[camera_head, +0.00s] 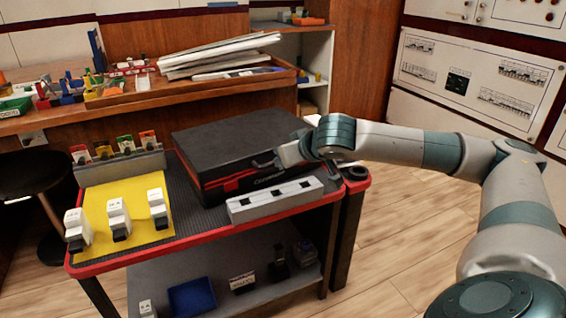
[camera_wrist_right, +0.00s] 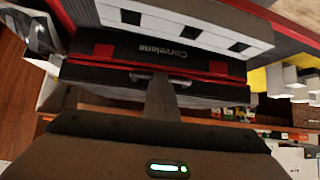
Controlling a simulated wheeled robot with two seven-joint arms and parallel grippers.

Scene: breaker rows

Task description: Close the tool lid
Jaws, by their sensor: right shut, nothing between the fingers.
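The tool case (camera_head: 235,147) is black with red trim and stands on the cart. Its black lid lies flat over the box; I cannot tell whether it is fully seated. In the right wrist view the case front (camera_wrist_right: 125,50) appears upside down with a brand name on it. My right gripper (camera_head: 260,163) is at the front of the case, by the lid's front edge. In the right wrist view its fingers (camera_wrist_right: 160,88) are shut and empty, close to the case; contact is unclear. My left gripper is not in view.
A grey slotted rail (camera_head: 275,200) lies in front of the case. A yellow mat (camera_head: 139,228) with white breakers (camera_head: 118,218) is to the left. A rack (camera_head: 120,165) of coloured breakers stands behind it. The cart has a red rim (camera_head: 130,257). A wooden tray (camera_head: 190,88) sits on the bench behind.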

